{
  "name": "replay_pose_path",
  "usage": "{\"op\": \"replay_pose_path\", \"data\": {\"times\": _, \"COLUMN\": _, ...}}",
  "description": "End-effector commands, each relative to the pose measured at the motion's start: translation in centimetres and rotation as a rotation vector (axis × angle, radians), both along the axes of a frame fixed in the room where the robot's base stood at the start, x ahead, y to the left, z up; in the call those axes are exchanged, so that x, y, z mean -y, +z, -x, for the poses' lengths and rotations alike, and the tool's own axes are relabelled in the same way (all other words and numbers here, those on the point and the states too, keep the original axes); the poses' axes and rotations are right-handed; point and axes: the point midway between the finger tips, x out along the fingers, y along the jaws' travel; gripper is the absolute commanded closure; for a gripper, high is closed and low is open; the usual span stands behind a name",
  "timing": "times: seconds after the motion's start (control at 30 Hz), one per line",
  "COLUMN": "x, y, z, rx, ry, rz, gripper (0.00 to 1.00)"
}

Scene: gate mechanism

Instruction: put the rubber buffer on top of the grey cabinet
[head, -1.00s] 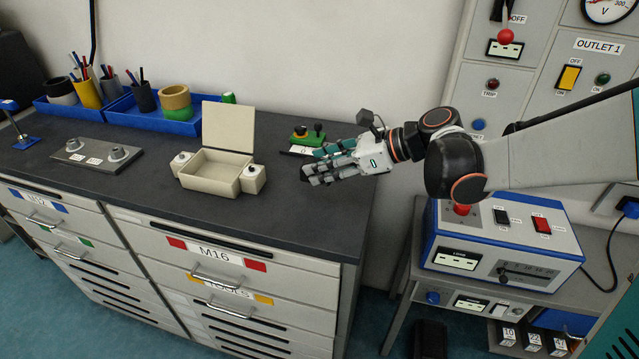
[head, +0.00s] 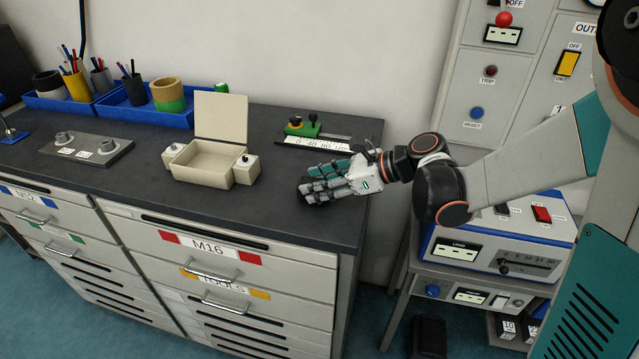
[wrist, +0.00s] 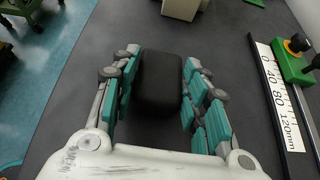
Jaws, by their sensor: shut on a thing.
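The rubber buffer is a black block (wrist: 160,82) with rounded edges, seen in the wrist view between the teal finger pads of my gripper (wrist: 158,88). My gripper is shut on it. In the head view my gripper (head: 312,190) is over the right part of the grey cabinet's dark top (head: 270,205), pointing left, and its fingers mostly hide the buffer. I cannot tell whether the buffer touches the top. The grey cabinet (head: 150,228) has drawers labelled M16 and TOOLS.
A cream box with a raised lid (head: 210,162) stands left of my gripper. A green slide with a white scale (head: 315,143) lies behind it. A grey plate with two knobs (head: 88,149) and blue trays (head: 150,112) are farther left. The top's front right is bare.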

Motion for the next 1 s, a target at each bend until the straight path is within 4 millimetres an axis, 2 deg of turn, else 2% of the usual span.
{"op": "replay_pose_path", "data": {"times": 0.07, "x": 0.0, "y": -0.3, "z": 0.0, "rx": 0.0, "ry": 0.0, "rz": 0.0, "gripper": 0.86}}
{"op": "replay_pose_path", "data": {"times": 0.1, "x": 0.0, "y": -0.3, "z": 0.0, "rx": 0.0, "ry": 0.0, "rz": 0.0, "gripper": 0.54}}
{"op": "replay_pose_path", "data": {"times": 0.17, "x": 0.0, "y": -0.3, "z": 0.0, "rx": 0.0, "ry": 0.0, "rz": 0.0, "gripper": 0.41}}
{"op": "replay_pose_path", "data": {"times": 0.2, "x": 0.0, "y": -0.2, "z": 0.0, "rx": 0.0, "ry": 0.0, "rz": 0.0, "gripper": 0.39}}
{"op": "replay_pose_path", "data": {"times": 0.63, "x": 0.2, "y": 0.3, "z": 0.1, "rx": 0.0, "ry": -0.001, "rz": 0.0, "gripper": 0.39}}
{"op": "replay_pose_path", "data": {"times": 0.77, "x": 2.0, "y": 1.3, "z": 0.7, "rx": 0.0, "ry": -0.004, "rz": 0.0, "gripper": 0.39}}
{"op": "replay_pose_path", "data": {"times": 1.0, "x": 6.1, "y": 3.8, "z": 2.3, "rx": -0.001, "ry": -0.005, "rz": 0.001, "gripper": 0.39}}
